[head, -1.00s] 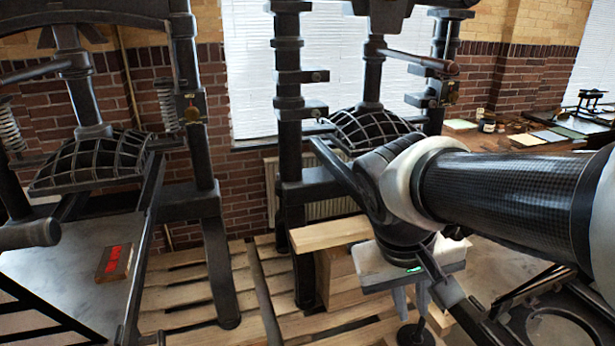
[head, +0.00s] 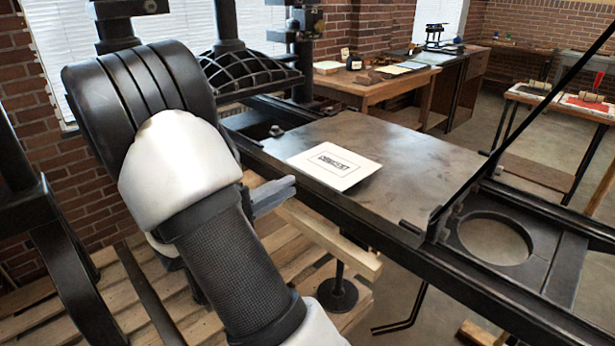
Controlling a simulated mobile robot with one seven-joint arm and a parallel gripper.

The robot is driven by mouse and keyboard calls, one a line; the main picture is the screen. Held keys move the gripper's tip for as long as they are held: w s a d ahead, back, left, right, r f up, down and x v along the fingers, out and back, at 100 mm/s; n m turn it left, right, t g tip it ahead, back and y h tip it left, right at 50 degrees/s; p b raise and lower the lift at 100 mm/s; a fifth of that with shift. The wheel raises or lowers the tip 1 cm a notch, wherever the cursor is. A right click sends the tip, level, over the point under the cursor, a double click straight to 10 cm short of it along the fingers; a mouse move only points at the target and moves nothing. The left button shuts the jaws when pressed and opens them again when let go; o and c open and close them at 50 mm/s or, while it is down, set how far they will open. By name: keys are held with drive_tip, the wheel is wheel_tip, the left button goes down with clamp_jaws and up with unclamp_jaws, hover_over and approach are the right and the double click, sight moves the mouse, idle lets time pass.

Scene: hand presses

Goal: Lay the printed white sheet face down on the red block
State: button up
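The printed white sheet (head: 335,165) lies flat on the grey metal bed of the press, near the bed's left edge. Its printed side, with dark lettering in a frame, faces up. My gripper (head: 285,190) is just left of the sheet and the bed's near rail in the picture, with its grey fingers pointing right. The fingers overlap from this side, so their gap is hidden. I see no sheet in them. The red block is out of view now; a second ago it showed on the left press's bed.
The press bed (head: 420,150) is bare around the sheet, bordered by a dark rail (head: 350,215). A black ribbed press head (head: 245,72) stands behind. A wooden table (head: 350,85) and a table with a red slab (head: 588,104) stand farther back.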

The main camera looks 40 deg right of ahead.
sight(308, 166)
drive_tip(key=shift+w+d, duration=0.2)
drive_tip(key=shift+d, duration=1.8)
drive_tip(key=shift+w+d, duration=0.15)
drive_tip(key=shift+d, duration=1.85)
drive_tip(key=shift+c, duration=0.2)
clamp_jaws()
drive_tip(key=shift+r+p, duration=0.5)
drive_tip(key=shift+r, duration=1.1)
drive_tip(key=shift+f, duration=0.1)
drive_tip(key=shift+a, duration=0.1)
drive_tip(key=a+r+p, duration=0.1)
drive_tip(key=a+r, duration=0.2)
drive_tip(key=a, duration=0.4)
drive_tip(key=shift+s, duration=0.3)
